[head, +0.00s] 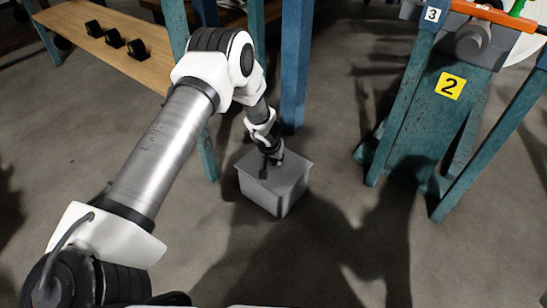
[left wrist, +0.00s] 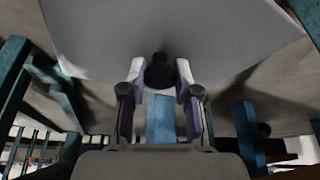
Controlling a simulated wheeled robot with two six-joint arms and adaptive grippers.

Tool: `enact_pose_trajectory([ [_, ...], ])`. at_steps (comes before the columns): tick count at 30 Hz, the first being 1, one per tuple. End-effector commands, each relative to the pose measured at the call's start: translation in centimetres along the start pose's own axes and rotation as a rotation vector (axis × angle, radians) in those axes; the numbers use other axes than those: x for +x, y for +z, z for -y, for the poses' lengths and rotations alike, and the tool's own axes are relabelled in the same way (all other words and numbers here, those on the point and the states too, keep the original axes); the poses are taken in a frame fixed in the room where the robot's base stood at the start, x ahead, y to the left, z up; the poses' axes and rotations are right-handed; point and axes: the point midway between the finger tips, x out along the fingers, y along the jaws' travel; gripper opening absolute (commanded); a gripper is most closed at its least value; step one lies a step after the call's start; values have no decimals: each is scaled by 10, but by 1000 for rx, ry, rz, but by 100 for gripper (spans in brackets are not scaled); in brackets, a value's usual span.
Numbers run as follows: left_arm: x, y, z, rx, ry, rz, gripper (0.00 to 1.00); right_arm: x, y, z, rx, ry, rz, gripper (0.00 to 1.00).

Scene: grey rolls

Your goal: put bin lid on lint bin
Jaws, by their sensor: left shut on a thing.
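The grey lint bin (head: 278,200) is a box standing on the floor near the middle of the head view. The grey bin lid (head: 292,172) lies over its top, roughly level and lined up with it, its edge slightly overhanging. I cannot tell whether a thin gap is left between them. My left gripper (head: 272,163) reaches down to the lid's middle. In the left wrist view the lid (left wrist: 180,30) fills the top, and the fingers are shut around its dark knob (left wrist: 160,72). My right gripper is not in view.
A wooden bench (head: 100,38) with several black rolls stands at the upper left. A blue post (head: 296,70) rises just behind the bin. The floor in front is clear.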

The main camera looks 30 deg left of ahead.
Motion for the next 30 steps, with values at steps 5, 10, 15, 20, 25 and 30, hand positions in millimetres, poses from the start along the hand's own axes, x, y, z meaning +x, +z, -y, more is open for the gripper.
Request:
enact_pose_trajectory([
  [5,0,0,0,0,0,-1,0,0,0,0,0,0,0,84],
  [10,0,0,0,0,0,-1,0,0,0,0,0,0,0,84],
  [15,1,0,0,0,0,0,0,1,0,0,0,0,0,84],
  [20,5,2,0,0,0,-1,0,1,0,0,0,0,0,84],
  [25,8,3,0,0,0,-1,0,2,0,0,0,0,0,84],
  [30,8,3,0,0,0,-1,0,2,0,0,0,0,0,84],
])
